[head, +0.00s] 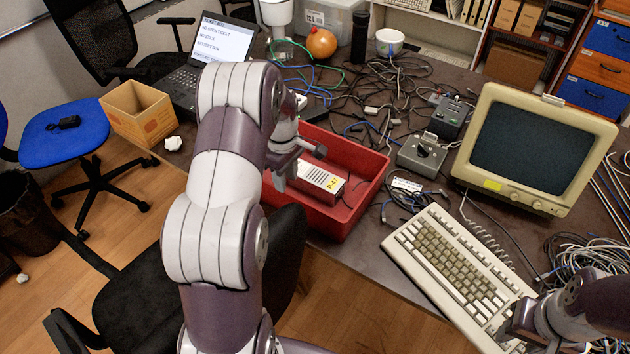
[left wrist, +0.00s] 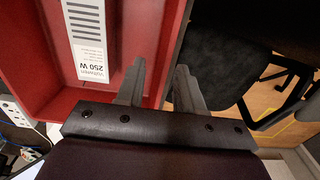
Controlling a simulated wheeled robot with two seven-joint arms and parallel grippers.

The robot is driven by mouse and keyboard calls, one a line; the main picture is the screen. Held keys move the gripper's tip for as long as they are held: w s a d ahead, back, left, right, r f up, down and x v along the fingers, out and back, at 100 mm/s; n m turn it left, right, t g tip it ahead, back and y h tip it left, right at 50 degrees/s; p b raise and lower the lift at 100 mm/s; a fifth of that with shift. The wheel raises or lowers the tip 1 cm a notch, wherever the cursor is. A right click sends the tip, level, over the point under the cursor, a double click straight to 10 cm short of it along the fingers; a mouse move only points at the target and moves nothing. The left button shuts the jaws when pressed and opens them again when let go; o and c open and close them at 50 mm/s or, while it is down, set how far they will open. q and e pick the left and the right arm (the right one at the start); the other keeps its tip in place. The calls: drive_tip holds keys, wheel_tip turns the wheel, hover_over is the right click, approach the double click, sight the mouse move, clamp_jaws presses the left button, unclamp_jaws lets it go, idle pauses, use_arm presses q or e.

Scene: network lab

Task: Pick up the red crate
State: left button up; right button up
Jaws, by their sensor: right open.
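The red crate (head: 345,218) stands on the dark table in the head view, near its front edge. A white and red power supply box (head: 318,180) lies inside it. My left gripper (head: 297,164) is at the crate's left side, partly hidden by my arm. In the left wrist view the crate (left wrist: 35,98) fills the upper left. There my left gripper (left wrist: 160,66) is open, one finger over the crate's inside and the other outside the wall. The wall runs between them; contact cannot be told. My right gripper (head: 520,332) is open and empty by the keyboard's lower right end.
A beige keyboard (head: 455,275) and an old monitor (head: 535,145) stand right of the crate. A grey switch box (head: 421,156) and tangled cables lie behind and beside it. A laptop (head: 217,45) is at the back left. A black chair (head: 130,305) stands before the table.

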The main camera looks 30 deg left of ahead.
sight(286, 201)
use_arm(q)
drive_tip(key=f, duration=0.6)
drive_tip(key=f+p, duration=0.1)
drive_tip(key=f, duration=0.2)
drive_tip(key=shift+s+f, duration=0.15)
drive_tip(key=shift+s, duration=0.15)
clamp_jaws()
drive_tip(key=shift+s, duration=0.1)
idle(0.6)
